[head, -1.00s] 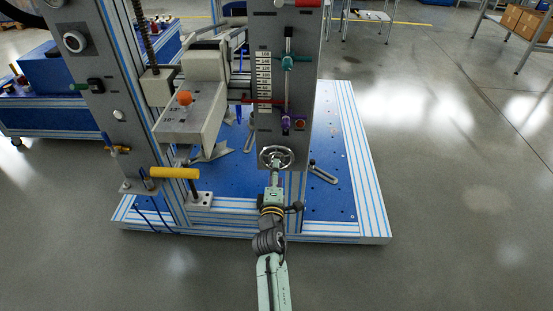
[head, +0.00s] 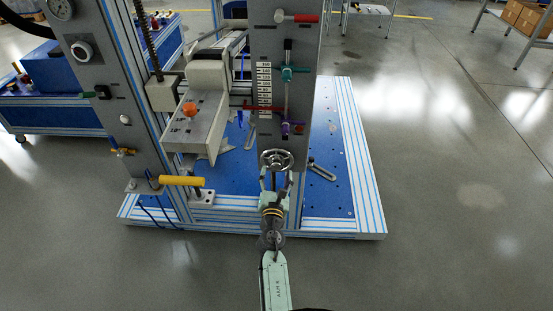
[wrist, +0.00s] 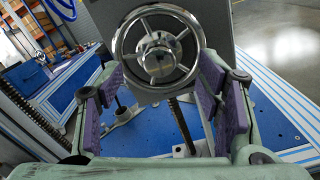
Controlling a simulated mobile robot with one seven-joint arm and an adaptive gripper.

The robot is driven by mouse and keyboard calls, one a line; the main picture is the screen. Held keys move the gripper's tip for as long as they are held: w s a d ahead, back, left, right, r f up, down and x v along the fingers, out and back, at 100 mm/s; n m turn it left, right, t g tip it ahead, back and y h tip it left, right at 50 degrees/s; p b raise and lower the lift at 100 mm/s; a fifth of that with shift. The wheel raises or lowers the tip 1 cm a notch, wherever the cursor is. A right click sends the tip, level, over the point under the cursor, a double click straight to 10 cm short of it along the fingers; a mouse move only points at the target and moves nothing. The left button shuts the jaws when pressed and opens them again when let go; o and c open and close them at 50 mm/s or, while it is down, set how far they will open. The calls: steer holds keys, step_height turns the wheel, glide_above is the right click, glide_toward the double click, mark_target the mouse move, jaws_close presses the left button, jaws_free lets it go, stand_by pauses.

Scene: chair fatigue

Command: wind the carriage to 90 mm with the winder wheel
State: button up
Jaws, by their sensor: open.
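The winder wheel (head: 277,160) is a chrome handwheel low on the grey upright panel. In the wrist view the wheel (wrist: 157,50) shows its rim, spokes and hub at the top centre. My gripper (head: 274,184) is just in front of and below it. In the wrist view my gripper (wrist: 163,78) is open, its purple pads spread to either side of the wheel, with nothing visibly held. The scale (head: 264,88) is a white strip on the panel, with a red pointer (head: 250,107) near its lower part; its numbers are too small to read. The carriage cannot be identified surely.
A grey block with an orange knob (head: 189,108) stands left of the panel. A yellow handle (head: 182,181) sticks out at lower left. A red-handled lever (head: 298,18) and a teal knob (head: 287,74) are higher on the panel. Open floor lies to the right.

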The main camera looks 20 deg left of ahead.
mark_target(276, 166)
steer(key=shift+a+n, duration=0.1)
steer(key=shift+n, duration=1.1)
steer(key=shift+b+x, duration=0.45)
steer(key=shift+x, duration=2.3)
steer(key=o, duration=0.4)
steer(key=shift+r, duration=0.1)
steer(key=c, duration=0.7)
steer(key=shift+r, duration=0.1)
